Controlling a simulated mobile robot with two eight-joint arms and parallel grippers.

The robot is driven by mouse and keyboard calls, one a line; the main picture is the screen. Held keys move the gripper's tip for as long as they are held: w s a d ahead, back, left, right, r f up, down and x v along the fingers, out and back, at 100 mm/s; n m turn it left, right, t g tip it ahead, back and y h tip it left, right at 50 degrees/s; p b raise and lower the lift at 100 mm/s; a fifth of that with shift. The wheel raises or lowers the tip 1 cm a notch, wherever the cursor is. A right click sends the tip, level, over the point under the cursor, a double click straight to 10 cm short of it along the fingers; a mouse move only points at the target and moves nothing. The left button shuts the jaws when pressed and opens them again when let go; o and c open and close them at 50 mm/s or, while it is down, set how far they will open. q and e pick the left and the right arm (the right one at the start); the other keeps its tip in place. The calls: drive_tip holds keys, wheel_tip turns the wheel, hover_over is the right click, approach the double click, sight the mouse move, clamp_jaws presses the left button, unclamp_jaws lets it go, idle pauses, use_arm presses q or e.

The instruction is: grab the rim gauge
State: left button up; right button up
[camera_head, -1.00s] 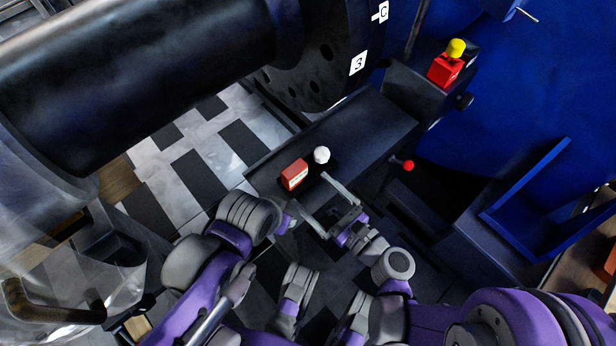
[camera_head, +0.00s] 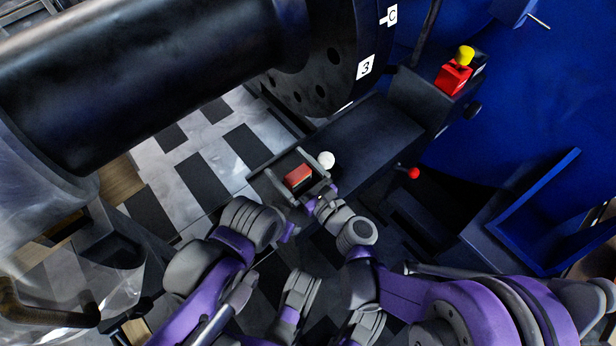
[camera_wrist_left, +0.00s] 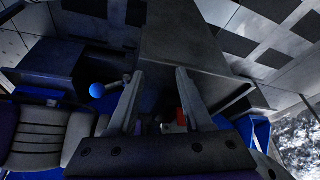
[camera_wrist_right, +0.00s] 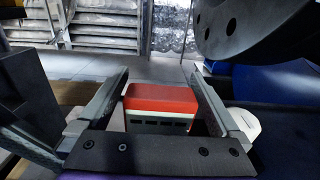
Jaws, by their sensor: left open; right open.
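The rim gauge looks to be the small red block (camera_head: 298,176) with a pale lower side, lying on the dark bench under the big black cylinder. In the right wrist view the block (camera_wrist_right: 160,104) sits between my right gripper's fingers, its pale side with dark marks facing the camera. My right gripper (camera_head: 287,164) is open, with one finger on each side of the block; no firm contact shows. My left gripper (camera_wrist_left: 160,71) is open in its wrist view, with nothing gripped between its fingertips. In the head view the left fingers are hard to make out beside the left arm.
A white round knob (camera_head: 326,159) stands close beside the right gripper. The black cylinder with its flange (camera_head: 318,85) hangs over the bench (camera_head: 365,140). A red-tipped lever (camera_head: 413,173) and a red block with a yellow knob (camera_head: 454,78) are to the right.

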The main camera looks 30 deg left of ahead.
clamp_jaws()
idle(0.5)
